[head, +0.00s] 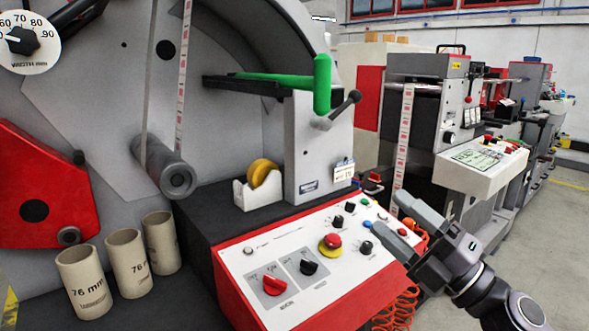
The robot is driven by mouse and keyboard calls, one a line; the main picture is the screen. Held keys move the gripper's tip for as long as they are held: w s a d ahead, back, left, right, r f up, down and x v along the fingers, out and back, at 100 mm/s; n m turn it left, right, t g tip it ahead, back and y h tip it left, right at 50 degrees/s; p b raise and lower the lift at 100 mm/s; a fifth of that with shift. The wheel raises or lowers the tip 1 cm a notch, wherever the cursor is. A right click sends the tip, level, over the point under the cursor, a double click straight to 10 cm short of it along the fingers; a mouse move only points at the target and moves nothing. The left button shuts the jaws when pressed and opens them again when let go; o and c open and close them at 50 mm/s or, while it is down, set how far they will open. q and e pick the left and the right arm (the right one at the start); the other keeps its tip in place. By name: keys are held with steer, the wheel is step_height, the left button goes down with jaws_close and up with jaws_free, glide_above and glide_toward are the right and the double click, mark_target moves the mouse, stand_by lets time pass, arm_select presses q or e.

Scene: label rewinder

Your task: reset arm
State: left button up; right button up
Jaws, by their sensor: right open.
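My right gripper (388,214) comes in from the lower right. Its two grey fingers are apart and nothing shows between them. The fingertips appear over or in front of the right end of the red-sided control panel (282,244); I cannot tell whether they touch it. The panel carries a red mushroom button on a yellow collar (330,245), a red knob (273,285), a black knob (308,266) and several small buttons. My left gripper is not in view.
The rewinder has a green bar and handle (321,85), a black-knobbed lever (345,103) and a grey roller (172,175). Several beige cores (127,263) stand at lower left. A yellow roll (262,172) sits in a white holder. An orange coiled hose (402,300) hangs near my gripper. Floor (545,235) shows free at right.

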steer(key=s+d+f+m+t+h+p, duration=0.1)
steer(key=s+d+f+m+h+p, duration=0.15)
steer(key=f+m+h, duration=0.6)
steer(key=s+d+f+m+h+p, duration=0.15)
steer(key=s+f+m+h, duration=0.25)
steer(key=f+m, duration=0.9)
steer(key=s+f+m+g+h, duration=0.2)
steer(key=s+f+m+g, duration=0.2)
steer(key=s+f, duration=1.1)
steer(key=shift+d+f+g+p, duration=0.3)
steer(key=shift+d+g+p, duration=0.15)
steer(key=shift+g, duration=0.65)
